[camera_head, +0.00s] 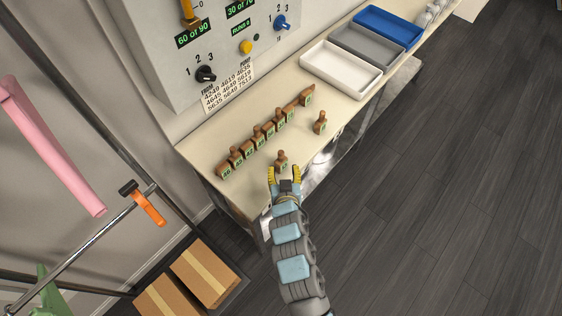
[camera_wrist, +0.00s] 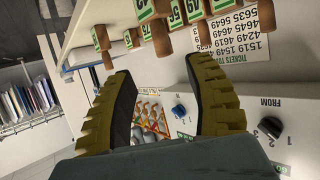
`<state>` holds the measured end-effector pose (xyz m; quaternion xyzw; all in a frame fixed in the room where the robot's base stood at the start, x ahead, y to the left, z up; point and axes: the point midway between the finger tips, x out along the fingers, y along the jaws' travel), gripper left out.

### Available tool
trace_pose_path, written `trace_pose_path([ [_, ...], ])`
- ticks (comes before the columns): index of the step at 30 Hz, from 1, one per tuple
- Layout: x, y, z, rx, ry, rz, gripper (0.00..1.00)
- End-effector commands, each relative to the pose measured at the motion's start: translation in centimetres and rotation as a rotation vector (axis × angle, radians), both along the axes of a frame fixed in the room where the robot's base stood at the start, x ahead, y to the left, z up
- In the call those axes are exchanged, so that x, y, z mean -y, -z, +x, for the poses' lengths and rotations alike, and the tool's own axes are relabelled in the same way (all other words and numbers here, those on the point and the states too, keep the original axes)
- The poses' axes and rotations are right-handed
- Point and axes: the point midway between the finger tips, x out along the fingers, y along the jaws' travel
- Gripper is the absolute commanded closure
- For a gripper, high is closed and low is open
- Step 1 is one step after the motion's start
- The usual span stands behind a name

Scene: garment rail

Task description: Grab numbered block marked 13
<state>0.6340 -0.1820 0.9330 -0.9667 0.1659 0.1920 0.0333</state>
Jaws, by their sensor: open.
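The numbered blocks are small brown pieces with knobbed handles and green number labels. Several stand in a slanting row (camera_head: 258,137) on the beige table. One separate block (camera_head: 281,160) stands just beyond my gripper (camera_head: 284,174), near the table's front edge. Another separate block (camera_head: 320,122) stands farther right. I cannot read 13 on any label. In the wrist view, labels like 42 (camera_wrist: 145,9) and 55 (camera_wrist: 193,10) show at the top, and a block with an unclear label (camera_wrist: 101,38) is at upper left. My gripper's yellow fingers (camera_wrist: 165,92) are spread apart with nothing between them.
White (camera_head: 341,70), grey (camera_head: 368,45) and blue (camera_head: 388,27) trays stand at the table's far right. A control panel (camera_head: 205,45) with knobs rises behind the blocks.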

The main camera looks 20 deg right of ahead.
Motion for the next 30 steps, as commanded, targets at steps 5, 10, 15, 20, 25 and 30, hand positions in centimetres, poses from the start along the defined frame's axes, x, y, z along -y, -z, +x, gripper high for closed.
trace_pose_path([
  [5, 0.6, 0.7, 1.9, 0.001, -0.001, -0.001, 0.46],
  [10, 1.0, 1.3, 3.0, -0.001, 0.0, -0.001, 0.46],
  [15, 1.2, 1.6, 3.3, -0.002, 0.0, 0.0, 0.46],
  [20, 1.3, 1.7, 3.8, -0.001, 0.0, -0.001, 0.46],
  [25, 1.6, 2.0, 5.2, 0.001, 0.0, -0.001, 0.46],
  [30, 2.0, 2.7, 6.7, 0.0, -0.001, 0.0, 0.46],
])
